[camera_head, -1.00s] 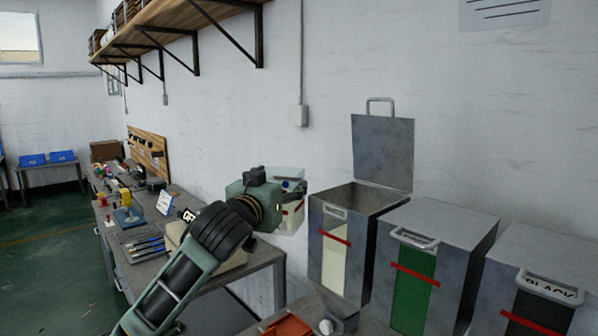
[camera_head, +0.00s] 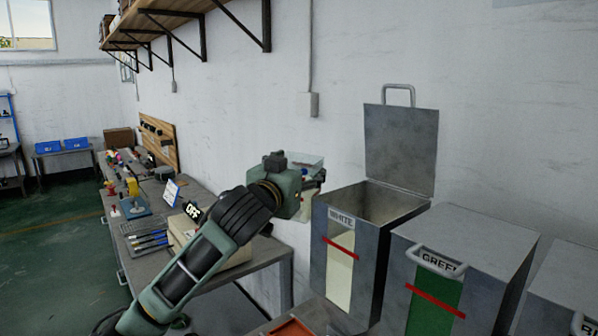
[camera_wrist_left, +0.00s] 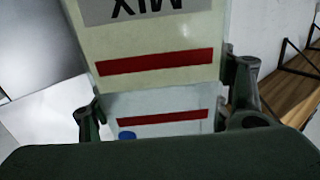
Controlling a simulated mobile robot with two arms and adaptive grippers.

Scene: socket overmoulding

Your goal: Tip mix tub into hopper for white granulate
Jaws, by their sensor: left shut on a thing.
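My left gripper (camera_head: 312,185) is shut on the mix tub. The mix tub (camera_head: 308,164) is mostly hidden behind the gripper in the head view, with only a pale, see-through part showing. In the left wrist view the tub (camera_wrist_left: 150,38) fills the space between the fingers, with an upside-down MIX label and red stripes. The white hopper (camera_head: 340,268) is a grey metal bin with a WHITE label and a pale window with a red line. Its lid (camera_head: 401,148) stands open against the wall. The gripper and tub are just left of its open top. My right gripper is not in view.
The green hopper (camera_head: 436,290) stands to the right with its lid shut, and another bin (camera_head: 565,290) is beyond it. A cluttered workbench (camera_head: 245,268) runs to the left. A wooden shelf (camera_head: 180,12) hangs above. An orange tray (camera_head: 290,327) is at the bottom.

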